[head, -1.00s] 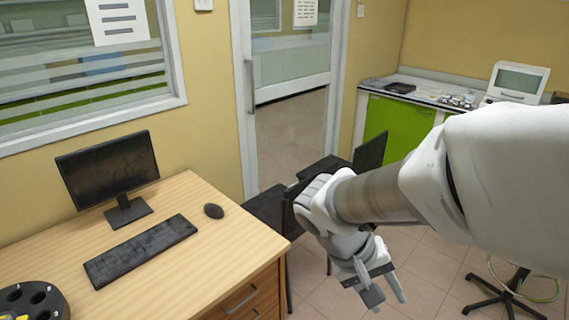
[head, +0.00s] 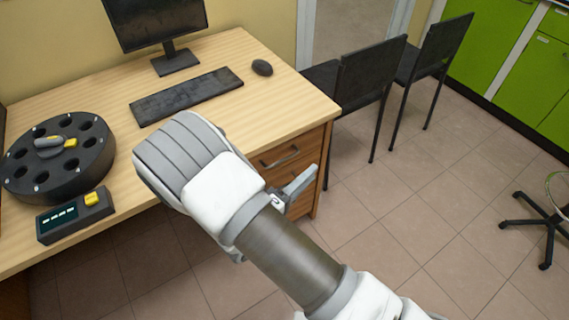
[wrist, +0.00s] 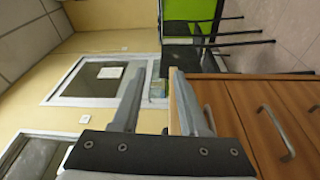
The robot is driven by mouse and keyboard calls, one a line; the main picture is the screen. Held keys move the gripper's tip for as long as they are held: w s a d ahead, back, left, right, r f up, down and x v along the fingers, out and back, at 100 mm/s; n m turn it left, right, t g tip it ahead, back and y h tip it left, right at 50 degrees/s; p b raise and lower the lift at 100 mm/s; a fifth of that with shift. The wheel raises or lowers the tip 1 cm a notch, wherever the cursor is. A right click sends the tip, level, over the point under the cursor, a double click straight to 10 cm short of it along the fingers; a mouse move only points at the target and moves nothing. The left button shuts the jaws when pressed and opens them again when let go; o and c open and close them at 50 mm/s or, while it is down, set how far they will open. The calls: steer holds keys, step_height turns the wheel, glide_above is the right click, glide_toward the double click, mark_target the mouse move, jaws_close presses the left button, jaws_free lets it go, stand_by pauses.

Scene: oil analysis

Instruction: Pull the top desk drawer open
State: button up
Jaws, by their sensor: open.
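The wooden desk (head: 235,95) has a stack of brown drawers at its right end. The top drawer (head: 300,148) is shut, and its grey bar handle (head: 282,157) shows in the head view just beyond my gripper. In the wrist view (wrist: 160,72) my gripper is open and empty. One of its fingers overlaps the desk edge and the top drawer front (wrist: 212,100). My wrist hides part of the drawers in the head view, and contact cannot be told.
On the desk are a monitor (head: 155,22), a keyboard (head: 187,93), a mouse (head: 262,67), a round black holder (head: 85,165) and a small display box (head: 62,222). Black chairs (head: 362,78) stand beyond the drawers.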

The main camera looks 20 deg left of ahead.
mark_target(284, 159)
steer(key=s+a+f+n+t+y+b, duration=0.1)
steer(key=s+a+f+n+t+y, duration=0.1)
steer(key=a+f+n+y, duration=0.25)
steer(key=s+a+f+n+t+y+b, duration=0.1)
steer(key=s+a+f+n+y, duration=0.15)
steer(key=a+f+y, duration=0.4)
steer(key=shift+m+h, duration=0.5)
steer(key=shift+h, duration=0.1)
steer(key=w+b, duration=0.1)
steer(key=w, duration=0.4)
steer(key=w+d+b, duration=0.1)
steer(key=w, duration=0.5)
steer(key=w+b, duration=0.1)
steer(key=w, duration=0.4)
steer(key=shift+w+d+r+b, duration=0.3)
steer(key=shift+w+r, duration=0.05)
jaws_close()
